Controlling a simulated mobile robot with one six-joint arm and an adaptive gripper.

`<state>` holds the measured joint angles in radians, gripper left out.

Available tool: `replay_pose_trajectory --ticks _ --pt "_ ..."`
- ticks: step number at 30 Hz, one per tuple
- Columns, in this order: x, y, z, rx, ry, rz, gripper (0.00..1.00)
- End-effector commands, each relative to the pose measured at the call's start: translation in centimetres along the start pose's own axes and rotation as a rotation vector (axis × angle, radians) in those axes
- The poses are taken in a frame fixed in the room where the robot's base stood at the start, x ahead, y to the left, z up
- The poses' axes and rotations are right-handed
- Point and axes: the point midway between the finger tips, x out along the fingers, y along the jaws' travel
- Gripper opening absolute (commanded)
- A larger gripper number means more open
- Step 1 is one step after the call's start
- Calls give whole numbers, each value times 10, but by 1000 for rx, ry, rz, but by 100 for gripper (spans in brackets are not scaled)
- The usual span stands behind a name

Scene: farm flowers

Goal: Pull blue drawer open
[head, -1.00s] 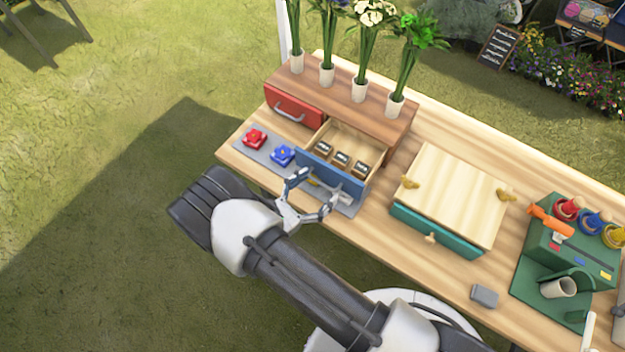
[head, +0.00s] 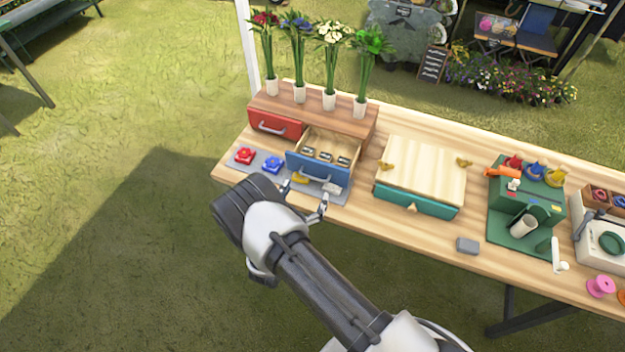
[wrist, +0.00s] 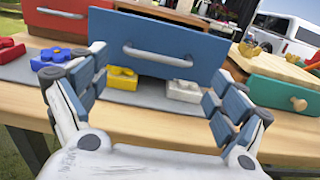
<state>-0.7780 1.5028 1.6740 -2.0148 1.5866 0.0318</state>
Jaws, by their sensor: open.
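The blue drawer (head: 318,169) is pulled out from the wooden cabinet (head: 350,121), and several small dark items show inside it in the head view. Its front also fills the upper middle of the wrist view (wrist: 195,52), with a grey bar handle (wrist: 157,55) across it. My gripper (head: 305,198) is open and empty in front of the drawer. In the wrist view its two fingers (wrist: 155,88) are spread wide, apart from the handle, which lies beyond and between them.
The closed red drawer (head: 275,124) is left of the blue one. Red (head: 244,156) and blue (head: 272,164) flower pieces lie on a grey mat. Yellow (wrist: 122,78) and white (wrist: 184,90) pieces lie below the drawer front. A teal-drawer box (head: 415,201) stands to the right.

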Motion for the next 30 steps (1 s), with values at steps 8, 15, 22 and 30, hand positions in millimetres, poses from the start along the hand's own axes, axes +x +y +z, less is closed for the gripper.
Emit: replay_pose_trajectory --ticks 8,15,22,30 --pt "48 0 0 2 0 -3 90" --pt "60 0 0 0 1 0 90" --pt "60 0 0 0 1 0 90" --pt "60 0 0 0 1 0 72"
